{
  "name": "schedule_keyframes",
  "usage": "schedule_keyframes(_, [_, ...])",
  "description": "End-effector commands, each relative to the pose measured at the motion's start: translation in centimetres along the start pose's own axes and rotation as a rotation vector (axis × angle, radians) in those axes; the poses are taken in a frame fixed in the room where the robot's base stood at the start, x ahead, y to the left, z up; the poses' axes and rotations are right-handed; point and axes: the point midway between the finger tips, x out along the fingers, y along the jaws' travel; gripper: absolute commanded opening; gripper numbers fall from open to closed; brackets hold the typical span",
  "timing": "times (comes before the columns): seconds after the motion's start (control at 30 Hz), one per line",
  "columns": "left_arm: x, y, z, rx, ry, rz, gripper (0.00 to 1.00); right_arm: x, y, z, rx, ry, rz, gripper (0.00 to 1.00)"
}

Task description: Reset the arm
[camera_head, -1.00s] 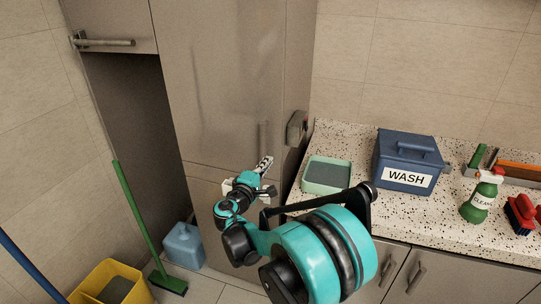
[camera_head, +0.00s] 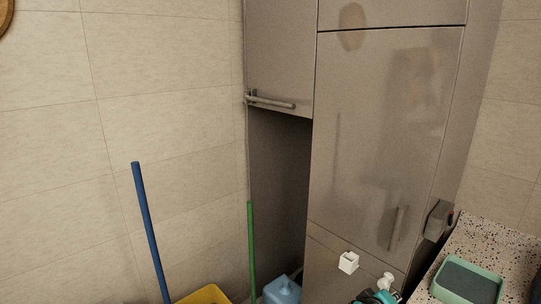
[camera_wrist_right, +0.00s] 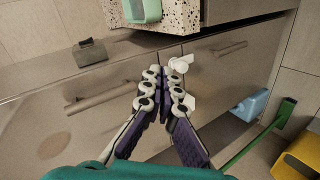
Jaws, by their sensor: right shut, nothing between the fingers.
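My right arm shows only as a small teal and black piece (camera_head: 377,297) at the bottom edge of the head view, in front of the grey cabinet. In the right wrist view, my right gripper (camera_wrist_right: 164,76) is shut, its dark-padded fingers together with nothing between them. It points at the lower cabinet front, near a white round piece (camera_wrist_right: 180,63). A white block (camera_head: 348,262) and a white knob-like piece (camera_head: 387,281) show on the cabinet in the head view; I cannot tell whether the fingers touch either. My left gripper is not in view.
The tall cabinet (camera_head: 380,130) has a bar handle (camera_head: 397,228) and an open dark recess. The speckled counter (camera_head: 500,243) holds a green tray (camera_head: 466,281). A blue pole (camera_head: 149,230), green broom handle (camera_head: 251,250), yellow bucket (camera_head: 205,295) and blue container (camera_head: 282,291) stand at lower left.

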Motion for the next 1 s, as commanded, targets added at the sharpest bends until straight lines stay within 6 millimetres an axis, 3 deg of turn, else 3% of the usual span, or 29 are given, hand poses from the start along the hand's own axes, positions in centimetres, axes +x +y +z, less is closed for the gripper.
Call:
schedule_keyframes(0.03, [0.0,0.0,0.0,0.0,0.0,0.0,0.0,-1.4,-1.2,1.4,0.058,0.001,-0.083,0.0])
schedule_keyframes(0.2, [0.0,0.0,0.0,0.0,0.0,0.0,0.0,-6.7,-6.5,4.8,0.276,0.009,-0.383,0.0])
schedule_keyframes(0.4, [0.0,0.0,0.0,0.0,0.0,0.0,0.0,-12.5,-11.4,6.6,0.484,0.021,-0.65,0.0])
schedule_keyframes(0.5, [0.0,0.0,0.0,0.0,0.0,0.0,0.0,-14.2,-12.7,6.9,0.543,0.025,-0.724,0.0])
schedule_keyframes(0.6, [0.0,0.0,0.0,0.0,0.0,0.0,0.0,-15.0,-13.2,6.9,0.573,0.027,-0.76,0.0])
schedule_keyframes(1.0, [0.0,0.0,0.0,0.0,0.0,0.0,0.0,-15.1,-13.2,6.9,0.574,0.027,-0.761,0.0])
